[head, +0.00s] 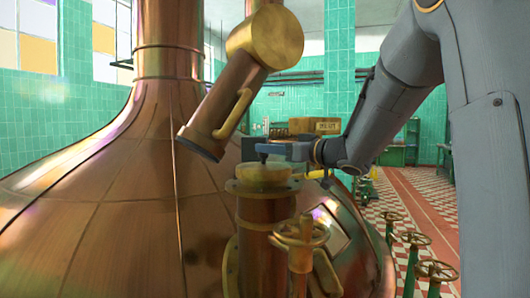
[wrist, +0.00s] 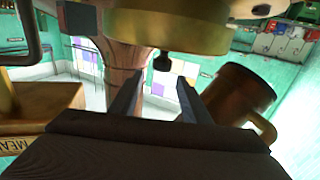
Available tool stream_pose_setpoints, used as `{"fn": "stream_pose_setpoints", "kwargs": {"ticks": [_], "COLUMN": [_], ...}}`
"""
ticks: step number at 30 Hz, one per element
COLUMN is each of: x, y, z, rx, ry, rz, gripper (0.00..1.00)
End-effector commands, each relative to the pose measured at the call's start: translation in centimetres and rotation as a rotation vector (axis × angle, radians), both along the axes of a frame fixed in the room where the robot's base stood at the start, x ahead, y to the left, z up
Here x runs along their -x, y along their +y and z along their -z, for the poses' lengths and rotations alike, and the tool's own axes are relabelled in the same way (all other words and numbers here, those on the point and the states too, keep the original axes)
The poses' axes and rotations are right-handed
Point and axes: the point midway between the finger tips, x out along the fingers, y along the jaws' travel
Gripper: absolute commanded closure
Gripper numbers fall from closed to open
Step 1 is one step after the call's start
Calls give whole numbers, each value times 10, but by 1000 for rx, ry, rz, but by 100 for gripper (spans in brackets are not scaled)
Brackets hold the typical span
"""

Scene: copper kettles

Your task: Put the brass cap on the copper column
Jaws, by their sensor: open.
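The copper column (head: 266,215) stands upright in front of the big kettle, with a wide brass flange at its top. The brass cap (head: 262,174) is on the flange, about level, with a dark knob on top. I cannot tell how closely its edge meets the flange. My gripper (head: 268,149) is at the knob's height, just to its right. In the wrist view the gripper's fingers (wrist: 158,85) are apart, with the knob in line with the gap between their tips. The cap (wrist: 165,28) fills the top of that view, which is upside down. No finger visibly touches the knob.
A tilted copper cylinder (head: 225,90) with a brass handle hangs close above and left of the column. Brass valve wheels (head: 300,233) stand at front and right. The large kettle (head: 110,215) fills the left. The checkered floor (head: 425,200) is open at right.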

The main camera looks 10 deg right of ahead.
Motion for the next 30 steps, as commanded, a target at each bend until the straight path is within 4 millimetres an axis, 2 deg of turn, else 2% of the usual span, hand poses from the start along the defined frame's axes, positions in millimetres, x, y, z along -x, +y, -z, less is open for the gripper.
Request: {"fn": "stream_pose_setpoints", "kwargs": {"ticks": [6,12,18,30], "x": [40,64,74,74], "y": [-29,-44,-50,-50], "z": [1,0,0,0], "rx": [1,0,-1,-1], "ry": [-2,-1,-1,-1], "rz": [4,2,0,-1], "gripper": [57,57,57,57]}}
